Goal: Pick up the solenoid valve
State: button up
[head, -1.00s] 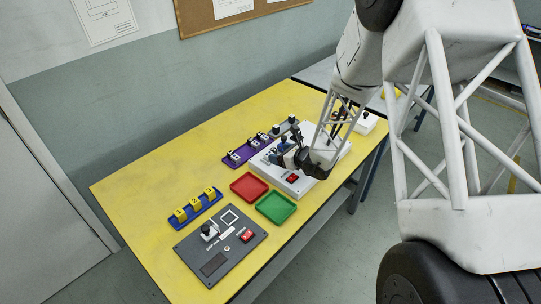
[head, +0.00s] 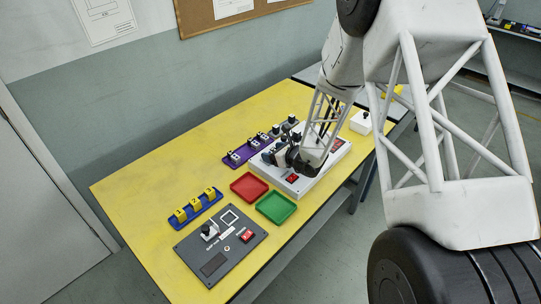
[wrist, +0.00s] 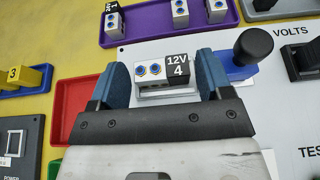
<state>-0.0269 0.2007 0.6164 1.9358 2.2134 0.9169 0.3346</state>
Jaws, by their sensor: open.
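A solenoid valve (wrist: 163,76), a grey-white block with two blue-ringed ports and a black coil marked "12V 4", sits on the white test panel (wrist: 140,52) in the wrist view. My gripper (wrist: 165,82) is open, with one blue finger to the left of the valve and one to the right. In the head view my gripper (head: 283,156) is over the panel and hides the valve.
A purple tray (head: 229,161) with several similar valves stands behind the panel. Red (head: 249,187) and green (head: 276,208) trays lie to the left. A black-knobbed lever on a blue base (wrist: 240,60) stands close to my right finger. A blue rack (head: 196,209) holds yellow numbered blocks.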

jog(key=shift+c, duration=0.4)
jog(key=c, duration=0.7)
jog(key=shift+o, duration=0.2)
jog(key=shift+r, duration=1.55)
jog(key=shift+s+r, duration=0.25)
jog(key=shift+r, duration=0.05)
jog(key=s+d+r, duration=0.1)
jog(key=s+d, duration=0.1)
jog(key=s, duration=1.3)
jog(key=shift+s+d+r, duration=0.15)
jog(key=shift+d, duration=0.25)
